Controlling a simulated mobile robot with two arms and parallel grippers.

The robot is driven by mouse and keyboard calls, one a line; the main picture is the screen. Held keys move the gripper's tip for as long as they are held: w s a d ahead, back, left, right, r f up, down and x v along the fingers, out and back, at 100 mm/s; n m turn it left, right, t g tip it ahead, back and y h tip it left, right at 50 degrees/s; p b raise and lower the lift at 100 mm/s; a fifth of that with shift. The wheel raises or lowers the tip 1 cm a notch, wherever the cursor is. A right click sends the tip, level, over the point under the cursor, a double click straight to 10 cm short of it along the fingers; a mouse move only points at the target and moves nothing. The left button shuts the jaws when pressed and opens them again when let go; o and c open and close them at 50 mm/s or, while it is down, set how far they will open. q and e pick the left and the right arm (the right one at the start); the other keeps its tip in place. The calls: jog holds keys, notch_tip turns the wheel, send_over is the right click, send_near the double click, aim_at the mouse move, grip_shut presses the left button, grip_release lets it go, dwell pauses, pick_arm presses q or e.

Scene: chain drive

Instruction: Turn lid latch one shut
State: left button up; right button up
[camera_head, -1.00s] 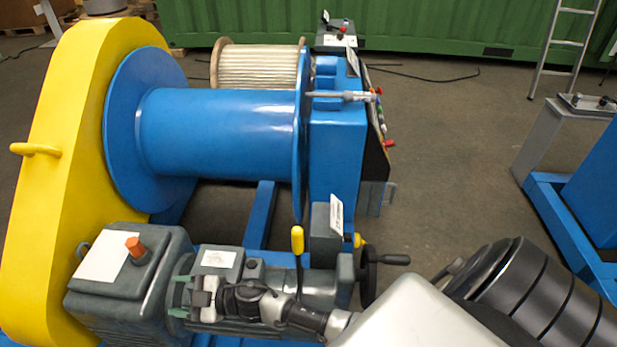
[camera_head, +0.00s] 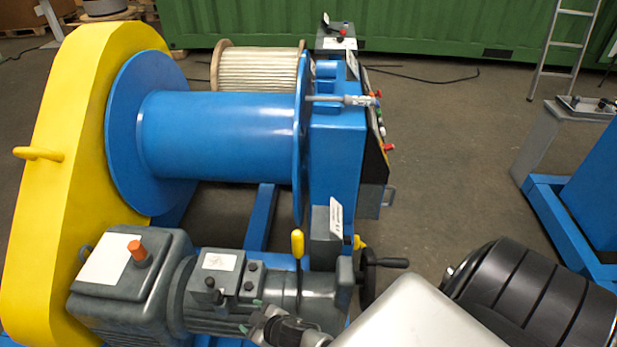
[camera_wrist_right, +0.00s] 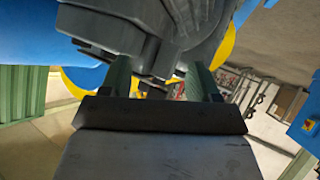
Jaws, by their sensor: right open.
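I cannot make out lid latch one for certain in either view. The large yellow drive cover (camera_head: 60,165) stands at the left of the head view, with a yellow handle (camera_head: 38,153) on its left side. My right gripper (camera_head: 252,318) is at the bottom edge of the head view, in front of the grey motor (camera_head: 225,300), and is partly cut off. In the right wrist view its two green fingers (camera_wrist_right: 160,82) are apart. The underside of a dark grey housing (camera_wrist_right: 160,25) lies beyond them, with yellow parts behind. No held object shows. My left gripper is not in view.
A grey gearbox (camera_head: 140,300) with an orange cap stands beside the yellow cover. A blue drum (camera_head: 220,135), a yellow-knobbed lever (camera_head: 297,244) and a handwheel (camera_head: 368,278) are nearby. Open floor (camera_head: 450,150) lies to the right of the machine.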

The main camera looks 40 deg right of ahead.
jog(key=s+d+f+m+g+h, duration=0.1)
jog(key=s+d+f+g, duration=0.1)
jog(key=s+f, duration=0.3)
jog(key=s+d+f+m+g+h+p, duration=0.1)
jog(key=s+d+f+g, duration=0.2)
jog(key=s+f, duration=0.3)
jog(key=s+g, duration=0.1)
jog(key=s, duration=0.3)
jog(key=shift+s+m+p, duration=0.25)
jog(key=shift+m+p, duration=0.05)
